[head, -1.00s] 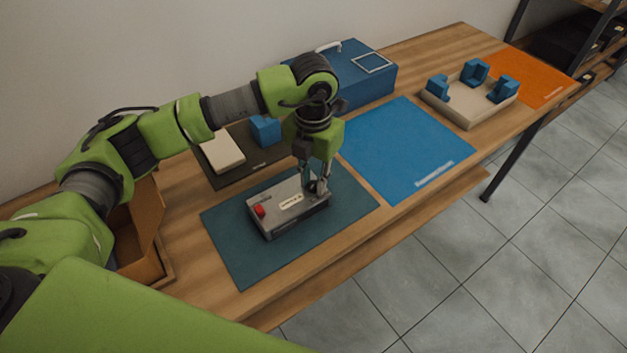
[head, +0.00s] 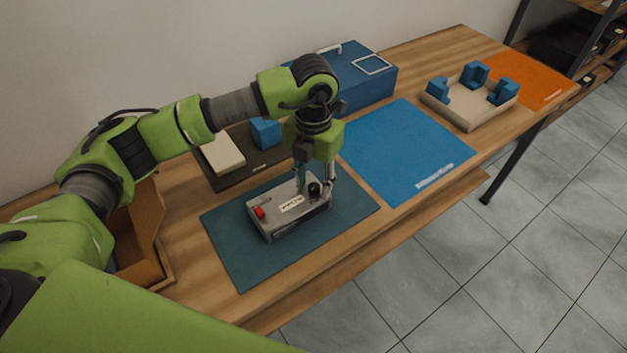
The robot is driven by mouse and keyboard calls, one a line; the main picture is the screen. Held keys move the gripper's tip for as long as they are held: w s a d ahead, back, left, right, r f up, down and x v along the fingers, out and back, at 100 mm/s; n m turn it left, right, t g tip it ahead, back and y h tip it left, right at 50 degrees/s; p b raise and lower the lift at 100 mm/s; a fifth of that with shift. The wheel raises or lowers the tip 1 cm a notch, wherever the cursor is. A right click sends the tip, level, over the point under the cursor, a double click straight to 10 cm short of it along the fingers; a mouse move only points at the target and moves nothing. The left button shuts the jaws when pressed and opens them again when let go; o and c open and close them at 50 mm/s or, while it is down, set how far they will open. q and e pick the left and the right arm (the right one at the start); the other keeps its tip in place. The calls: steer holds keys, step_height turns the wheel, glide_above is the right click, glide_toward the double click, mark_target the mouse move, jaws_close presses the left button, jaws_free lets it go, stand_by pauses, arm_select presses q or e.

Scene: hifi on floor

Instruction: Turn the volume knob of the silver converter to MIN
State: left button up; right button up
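The silver converter (head: 283,226) is a grey box on the dark teal mat (head: 238,265). It has a red button (head: 260,212) on its left part, a pale label in the middle and a black round knob (head: 314,190) on its right part. The knob's setting is too small to read. My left gripper (head: 315,193) points down over the knob. Its fingers are spread, one on each side of the knob, with what looks like a gap to it. My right gripper is not in view.
A blue mat (head: 405,150) lies to the right. Behind stand a blue case (head: 350,75), a blue block (head: 265,131) and a pale block (head: 222,152). A beige tray (head: 468,118) with blue blocks and an orange mat (head: 530,78) are farther right. A brown box (head: 140,235) stands left.

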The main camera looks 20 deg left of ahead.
mark_target(314, 186)
arm_select(q)
step_height(314, 186, up, 12)
stand_by(0.4)
stand_by(0.3)
